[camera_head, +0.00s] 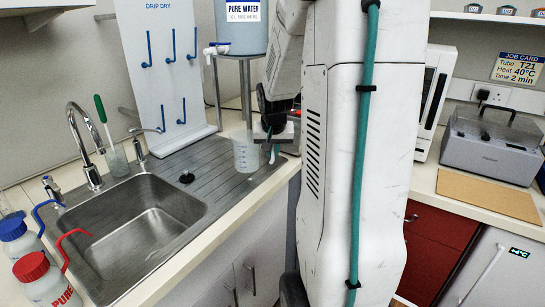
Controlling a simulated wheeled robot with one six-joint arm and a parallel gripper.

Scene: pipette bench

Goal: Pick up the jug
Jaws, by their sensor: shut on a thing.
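The jug (244,155) is a translucent measuring jug with graduation marks. It is upright over the ribbed draining board, just right of the sink; I cannot tell whether its base touches the board. My gripper (271,150) is at the jug's right side and is shut on it, where the handle would be. The gripper and wrist partly hide the handle side.
A pure water tank (242,40) with a tap stands behind and above the jug. The sink (140,215), with its tall tap (83,140), lies left. A drip rack (165,70) stands at the back. Two wash bottles (45,280) stand at the lower left.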

